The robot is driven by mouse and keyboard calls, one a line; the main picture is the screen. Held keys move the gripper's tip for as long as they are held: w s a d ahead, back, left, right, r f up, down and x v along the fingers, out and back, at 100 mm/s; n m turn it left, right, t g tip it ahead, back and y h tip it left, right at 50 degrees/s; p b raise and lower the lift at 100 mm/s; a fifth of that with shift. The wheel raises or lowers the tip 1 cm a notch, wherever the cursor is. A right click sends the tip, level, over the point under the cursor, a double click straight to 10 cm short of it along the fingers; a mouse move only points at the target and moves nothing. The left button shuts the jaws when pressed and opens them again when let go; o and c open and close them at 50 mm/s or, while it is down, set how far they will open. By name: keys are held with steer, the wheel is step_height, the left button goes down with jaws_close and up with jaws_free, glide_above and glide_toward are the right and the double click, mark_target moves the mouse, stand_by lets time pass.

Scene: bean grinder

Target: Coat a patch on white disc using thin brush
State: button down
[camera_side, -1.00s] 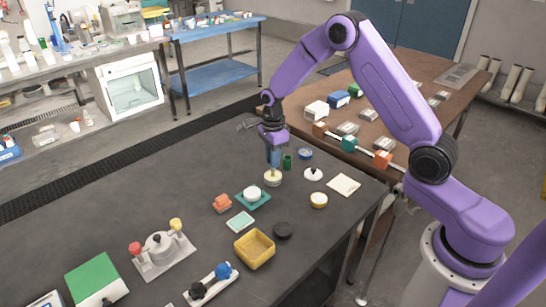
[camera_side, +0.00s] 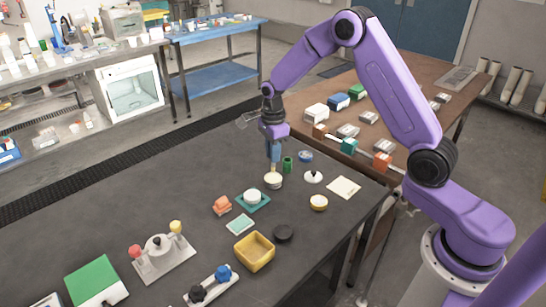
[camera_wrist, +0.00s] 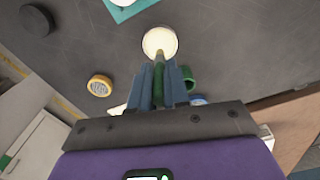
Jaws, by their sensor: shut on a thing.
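The white disc (camera_side: 252,194) lies on a teal square base (camera_side: 265,204) on the dark table. In the wrist view, part of the teal base (camera_wrist: 140,8) shows at the top edge, with the disc mostly cut off. My gripper (camera_side: 275,158) is shut on the thin brush (camera_side: 274,168), which points down above a round cup with cream-coloured contents (camera_side: 273,181). In the wrist view my gripper (camera_wrist: 158,68) hides most of the brush, and the cup (camera_wrist: 160,42) is just beyond the fingertips. I cannot tell whether the bristles carry coating.
A green cylinder (camera_side: 288,163) stands close right of the cup. Nearby are a blue round container (camera_side: 306,156), a white knobbed lid (camera_side: 313,177), a yellow-rimmed jar (camera_side: 318,202), an orange block (camera_side: 222,205) and a yellow bin (camera_side: 254,250). The table's left side has free room.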

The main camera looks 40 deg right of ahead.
steer(key=shift+r, duration=2.05)
